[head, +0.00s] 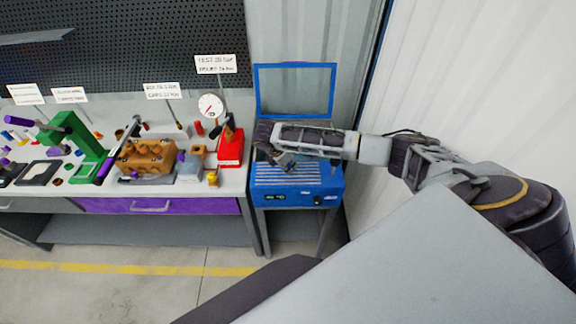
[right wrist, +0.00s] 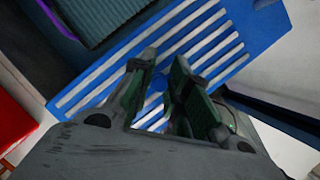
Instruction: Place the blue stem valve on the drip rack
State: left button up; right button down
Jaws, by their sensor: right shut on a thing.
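My right gripper (head: 287,163) is over the top of the blue cleaning unit (head: 300,198), just above the drip rack (head: 308,180) of pale slats. In the right wrist view, the fingers of my right gripper (right wrist: 167,82) are close together, with the slats of the drip rack (right wrist: 95,88) behind them. They are shut on the blue stem valve. It is mostly hidden by the fingers; the small blue patch between them blends with the blue top behind. My left gripper is not in view.
The unit's raised blue-framed lid (head: 294,66) stands behind the rack. To the left, the grey workbench (head: 236,184) holds a red gauge stand (head: 230,150), an orange-brown pump block (head: 147,156) and a green press (head: 75,135). A pale wall rises on the right.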

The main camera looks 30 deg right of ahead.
jog(key=shift+f, duration=0.15)
jog(key=c, duration=1.4)
grip_release()
jog(key=shift+o, duration=0.2)
jog(key=b+v, duration=0.2)
jog(key=v, duration=1)
